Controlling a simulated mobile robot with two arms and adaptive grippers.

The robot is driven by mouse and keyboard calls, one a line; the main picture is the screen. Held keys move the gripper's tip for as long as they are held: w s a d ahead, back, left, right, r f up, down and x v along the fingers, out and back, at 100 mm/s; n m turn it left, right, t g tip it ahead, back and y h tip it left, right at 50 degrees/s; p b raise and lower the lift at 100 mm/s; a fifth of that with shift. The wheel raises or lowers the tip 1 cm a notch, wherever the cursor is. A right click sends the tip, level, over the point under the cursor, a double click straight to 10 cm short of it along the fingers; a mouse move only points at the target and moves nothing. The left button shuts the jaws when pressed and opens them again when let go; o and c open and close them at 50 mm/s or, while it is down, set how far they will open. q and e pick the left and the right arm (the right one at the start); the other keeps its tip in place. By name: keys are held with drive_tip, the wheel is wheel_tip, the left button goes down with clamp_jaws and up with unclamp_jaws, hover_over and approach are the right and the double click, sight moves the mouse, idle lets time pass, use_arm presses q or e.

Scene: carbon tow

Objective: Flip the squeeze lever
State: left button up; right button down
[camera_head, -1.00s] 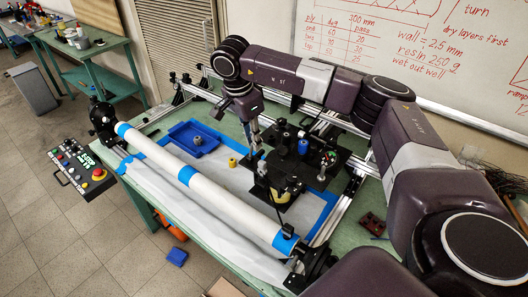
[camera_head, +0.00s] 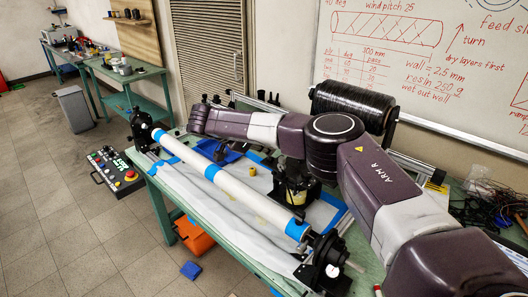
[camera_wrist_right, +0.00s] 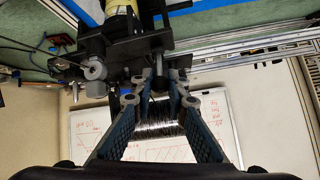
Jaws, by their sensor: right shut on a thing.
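In the right wrist view my right gripper (camera_wrist_right: 159,84) has its blue-grey fingers close together at the tips. It is shut on a small dark part of the black carriage mechanism (camera_wrist_right: 120,50), seemingly the squeeze lever (camera_wrist_right: 158,74); its outline is hard to make out between the tips. In the head view my right arm covers the gripper and the lever. Part of the carriage (camera_head: 296,190) shows below my arm, with a yellow-labelled pot in it. My left gripper is in neither view.
A long white tube (camera_head: 242,192) with blue bands spans the green bench (camera_head: 275,268). A black tow spool (camera_head: 352,103) stands behind my arm. A control panel (camera_head: 115,170) is at the left. An orange bin (camera_head: 194,236) and a blue block (camera_head: 190,270) lie on the floor.

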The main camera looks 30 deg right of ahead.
drive_tip(key=shift+a, duration=0.25)
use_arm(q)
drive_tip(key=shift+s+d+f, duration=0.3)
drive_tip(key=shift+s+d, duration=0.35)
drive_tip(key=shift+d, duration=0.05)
use_arm(e)
drive_tip(key=shift+a+f+h, duration=0.1)
drive_tip(key=shift+h, duration=0.2)
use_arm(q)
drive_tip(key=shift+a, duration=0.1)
use_arm(e)
drive_tip(key=c, duration=1.9)
unclamp_jaws()
drive_tip(key=shift+w+a, duration=0.1)
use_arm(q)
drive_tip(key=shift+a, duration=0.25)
use_arm(e)
drive_tip(key=v, duration=1.2)
drive_tip(key=shift+f, duration=0.1)
